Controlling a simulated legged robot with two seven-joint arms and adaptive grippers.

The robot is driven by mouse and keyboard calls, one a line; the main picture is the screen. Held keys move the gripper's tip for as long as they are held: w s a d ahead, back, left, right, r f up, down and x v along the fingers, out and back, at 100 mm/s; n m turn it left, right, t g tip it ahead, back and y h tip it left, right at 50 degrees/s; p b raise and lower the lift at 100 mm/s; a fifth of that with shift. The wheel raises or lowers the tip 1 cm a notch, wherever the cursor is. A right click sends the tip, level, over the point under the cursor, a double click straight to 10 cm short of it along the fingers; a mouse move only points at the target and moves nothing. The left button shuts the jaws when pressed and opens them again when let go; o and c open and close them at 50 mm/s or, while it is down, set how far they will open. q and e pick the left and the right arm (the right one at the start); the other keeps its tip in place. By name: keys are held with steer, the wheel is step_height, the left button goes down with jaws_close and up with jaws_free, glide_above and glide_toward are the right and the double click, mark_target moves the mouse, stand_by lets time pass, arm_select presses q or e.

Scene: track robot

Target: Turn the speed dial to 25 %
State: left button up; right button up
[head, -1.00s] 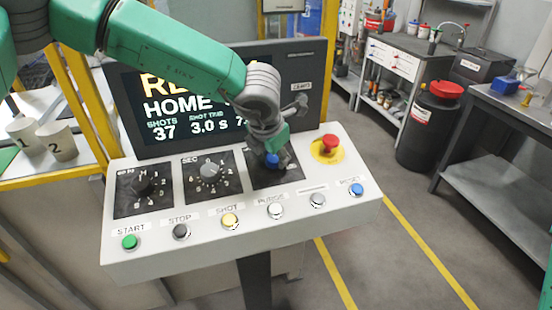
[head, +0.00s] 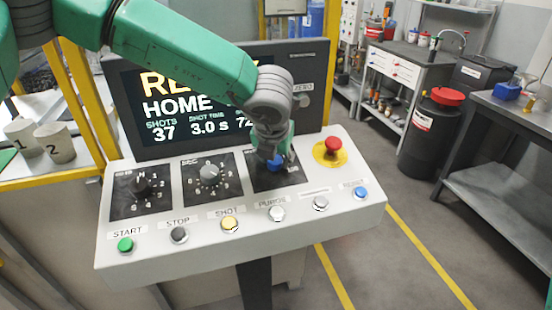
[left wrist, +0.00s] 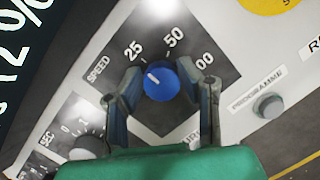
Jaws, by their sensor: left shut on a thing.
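The blue speed dial (left wrist: 162,84) sits on a black plate marked SPEED, 25, 50 and a partly covered larger number. Its white pointer mark faces up and left in the left wrist view, roughly toward the 25. My left gripper (left wrist: 164,92) has one finger on each side of the dial and is shut on it. In the head view the dial (head: 275,161) shows below my left gripper (head: 273,152), which partly hides it and its plate. The screen (head: 170,105) reads HOME, 37, 3.0 s and a partly hidden figure starting with 7. My right gripper is not in view.
Two black-plated dials (head: 208,174) sit left of the speed dial. A red emergency button (head: 333,147) on yellow is to its right. A row of push buttons (head: 229,224) lines the console's front. A small knob (left wrist: 269,106) is at the right in the left wrist view.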

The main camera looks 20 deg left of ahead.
arm_select(q)
steer(key=shift+s+f, duration=0.1)
steer(key=shift+s, duration=0.05)
steer(key=o, duration=1.1)
steer(key=shift+o, duration=0.2)
steer(key=shift+s+r, duration=0.1)
steer(key=shift+r, duration=0.4)
steer(key=v, duration=1.1)
steer(key=shift+s, duration=0.1)
